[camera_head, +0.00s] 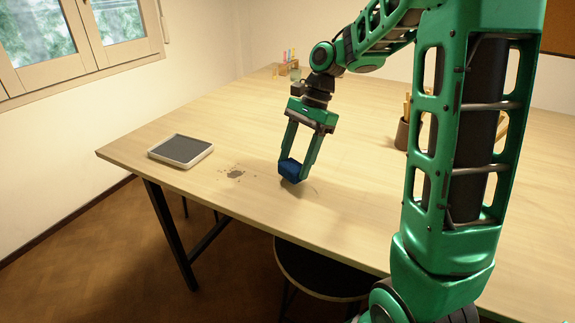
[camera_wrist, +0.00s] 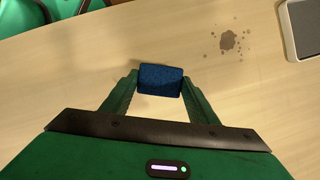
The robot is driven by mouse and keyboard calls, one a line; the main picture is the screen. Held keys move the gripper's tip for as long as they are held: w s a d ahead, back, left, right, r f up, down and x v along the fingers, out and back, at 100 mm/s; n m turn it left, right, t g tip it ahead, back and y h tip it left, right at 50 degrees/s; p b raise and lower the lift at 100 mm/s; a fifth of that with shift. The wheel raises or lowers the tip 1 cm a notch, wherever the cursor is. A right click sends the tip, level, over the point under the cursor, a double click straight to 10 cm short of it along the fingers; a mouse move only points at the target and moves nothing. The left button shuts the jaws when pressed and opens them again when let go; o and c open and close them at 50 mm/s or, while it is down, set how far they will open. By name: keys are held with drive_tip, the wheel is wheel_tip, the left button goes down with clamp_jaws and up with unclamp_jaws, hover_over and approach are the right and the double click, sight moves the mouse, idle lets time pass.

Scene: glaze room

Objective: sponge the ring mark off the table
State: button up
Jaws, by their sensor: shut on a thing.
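My gripper (camera_head: 292,168) is shut on a blue sponge (camera_head: 291,171), held low at the table's surface. I cannot tell for sure whether the sponge touches the wood. In the wrist view the blue sponge (camera_wrist: 161,79) sits between the two green fingers. A dark brownish mark with small spots around it (camera_head: 236,174) lies on the table (camera_head: 345,222), left of the sponge. It also shows in the wrist view as a splotchy mark (camera_wrist: 228,41), up and right of the sponge.
A pale tray with a dark inside (camera_head: 181,150) lies near the table's left edge. A brown cup with sticks (camera_head: 402,133) stands at the right, partly behind my arm. Small items (camera_head: 288,68) stand at the far corner. A dark round stool (camera_head: 318,272) is below the front edge.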

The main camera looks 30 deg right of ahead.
drive_tip(key=shift+d+r, duration=0.2)
drive_tip(key=shift+r, duration=2.9)
